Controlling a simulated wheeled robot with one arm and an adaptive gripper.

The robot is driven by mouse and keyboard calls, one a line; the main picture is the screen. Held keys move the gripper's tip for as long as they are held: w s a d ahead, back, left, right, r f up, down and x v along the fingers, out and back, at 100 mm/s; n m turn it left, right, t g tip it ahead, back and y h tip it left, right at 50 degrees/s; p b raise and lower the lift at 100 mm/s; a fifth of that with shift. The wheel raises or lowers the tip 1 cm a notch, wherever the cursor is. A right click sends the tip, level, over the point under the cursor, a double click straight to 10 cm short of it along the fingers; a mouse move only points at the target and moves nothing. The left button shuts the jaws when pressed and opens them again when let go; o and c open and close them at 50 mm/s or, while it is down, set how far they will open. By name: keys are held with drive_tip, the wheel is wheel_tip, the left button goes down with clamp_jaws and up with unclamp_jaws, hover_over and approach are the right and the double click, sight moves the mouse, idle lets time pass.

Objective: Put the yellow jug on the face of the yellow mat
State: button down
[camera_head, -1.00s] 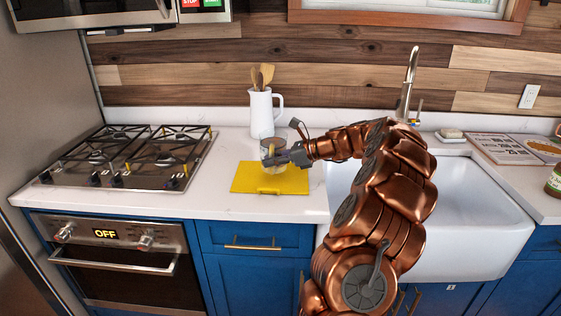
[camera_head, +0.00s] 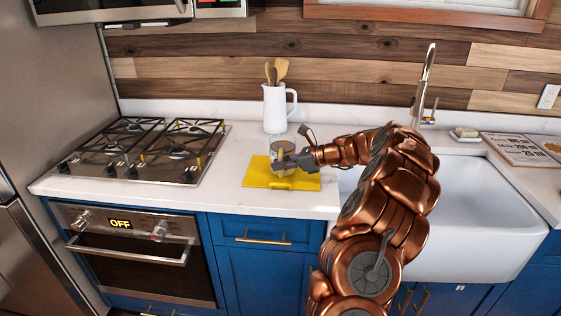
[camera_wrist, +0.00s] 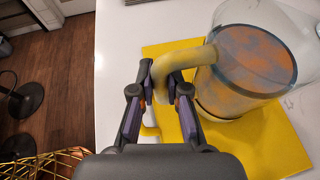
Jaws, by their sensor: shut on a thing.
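The yellow mat (camera_head: 258,178) lies flat on the white counter between the stove and the sink; it also shows in the wrist view (camera_wrist: 275,150). The jug (camera_head: 284,147) is a see-through vessel with a yellow handle (camera_wrist: 180,62) and a greyish-orange inside, seen over the mat in both views. My gripper (camera_head: 281,163) is shut on the handle; in the wrist view the fingers (camera_wrist: 160,88) close around its lower end. The jug looks upright. I cannot tell whether its base touches the mat, and my gripper hides part of it in the head view.
A white pitcher (camera_head: 275,108) with wooden utensils stands just behind the mat. The gas stove (camera_head: 150,150) is to the left and the white sink (camera_head: 480,215) to the right. Bare counter (camera_head: 215,190) lies left of the mat.

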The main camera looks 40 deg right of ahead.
drive_tip(key=c, duration=1.2)
unclamp_jaws()
drive_tip(key=b+v, duration=0.2)
drive_tip(key=v, duration=1)
drive_tip(key=shift+r, duration=0.15)
